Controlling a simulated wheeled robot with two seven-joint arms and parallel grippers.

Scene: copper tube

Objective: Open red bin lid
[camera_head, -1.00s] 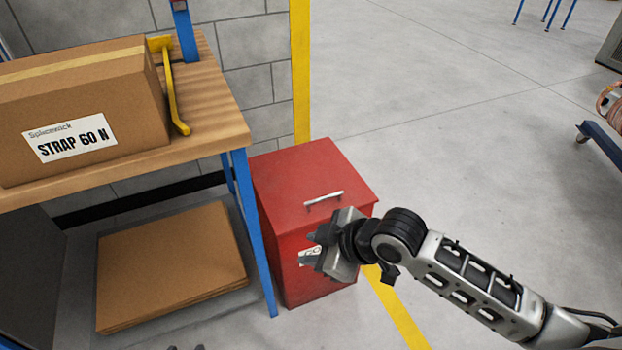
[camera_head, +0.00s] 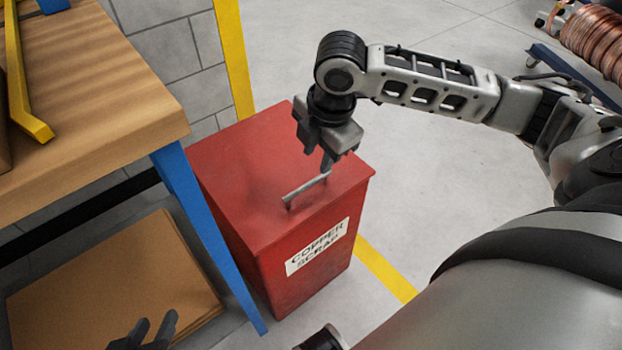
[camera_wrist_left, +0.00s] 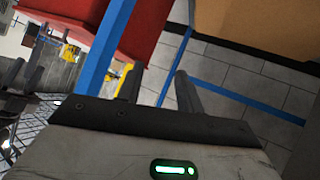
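The red bin (camera_head: 225,160) stands on the floor beside the workbench, its lid (camera_head: 250,190) closed flat. A silver bar handle (camera_head: 306,187) is on the lid, above a "COPPER SCRAP" label (camera_head: 318,247). My right gripper (camera_head: 326,164) points down over the lid, its fingertips at the far right end of the handle. I cannot tell whether the fingers are closed on it. My left gripper (camera_head: 152,332) is low at the bottom left of the head view. Its fingers are apart and empty in the left wrist view (camera_wrist_left: 158,85), where part of the red bin (camera_wrist_left: 145,30) also shows.
The wooden workbench (camera_head: 110,110) with a blue leg (camera_head: 205,235) stands close to the bin's left. Flat cardboard (camera_head: 115,280) lies beneath it. A yellow floor line (camera_head: 385,270) runs right of the bin. A copper coil (camera_head: 600,40) is at the upper right.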

